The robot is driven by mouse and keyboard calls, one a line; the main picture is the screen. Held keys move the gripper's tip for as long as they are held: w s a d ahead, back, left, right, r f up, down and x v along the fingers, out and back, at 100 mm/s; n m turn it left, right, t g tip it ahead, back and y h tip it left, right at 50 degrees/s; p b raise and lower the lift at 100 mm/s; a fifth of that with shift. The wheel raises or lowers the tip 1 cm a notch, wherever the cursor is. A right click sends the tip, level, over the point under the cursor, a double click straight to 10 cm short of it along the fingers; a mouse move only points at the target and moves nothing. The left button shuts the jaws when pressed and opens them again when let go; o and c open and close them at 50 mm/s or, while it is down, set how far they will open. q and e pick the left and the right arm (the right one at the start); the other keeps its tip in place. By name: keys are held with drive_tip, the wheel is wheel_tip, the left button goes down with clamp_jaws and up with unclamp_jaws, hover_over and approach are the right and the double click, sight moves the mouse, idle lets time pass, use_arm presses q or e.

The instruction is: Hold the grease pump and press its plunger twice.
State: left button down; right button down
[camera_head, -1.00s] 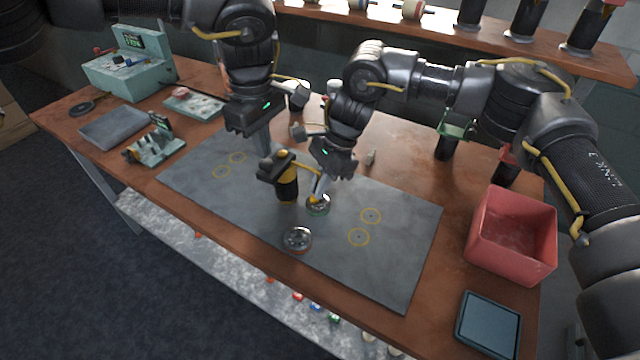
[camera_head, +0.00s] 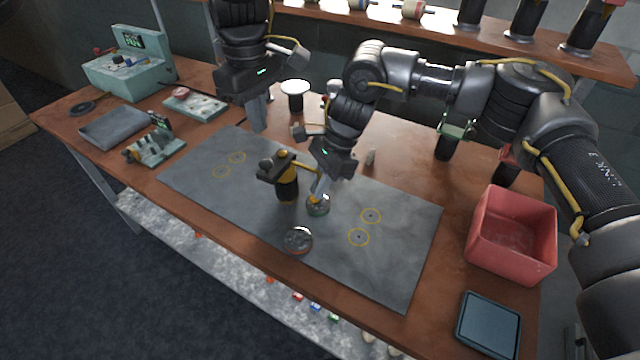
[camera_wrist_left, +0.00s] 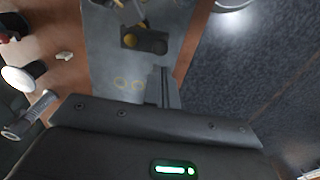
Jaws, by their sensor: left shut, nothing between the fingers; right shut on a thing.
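The grease pump (camera_head: 287,188) stands upright on the grey mat, with a dark body, a yellow band and a dark top with a yellow plunger cap (camera_head: 283,154). From above, its top (camera_wrist_left: 143,42) shows in the left wrist view. My right gripper (camera_head: 321,188) is beside the pump on its right, low over the mat. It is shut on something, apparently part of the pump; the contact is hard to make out. My left gripper (camera_head: 258,118) is shut and empty, raised behind and left of the pump, apart from it. Its fingers (camera_wrist_left: 160,88) also show in the left wrist view.
A small round dish (camera_head: 318,206) sits under the right fingertips and another round part (camera_head: 297,240) nearer the front. A red bin (camera_head: 512,235) and a blue-grey tray (camera_head: 488,323) are at right. A white-topped stand (camera_head: 295,88) is behind. The grey mat (camera_head: 400,265) is mostly clear.

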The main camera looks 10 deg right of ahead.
use_arm(q)
wheel_tip(320, 180, up, 11)
idle(0.3)
use_arm(e)
drive_tip(key=c, duration=1.5)
unclamp_jaws()
drive_tip(key=v, duration=1.2)
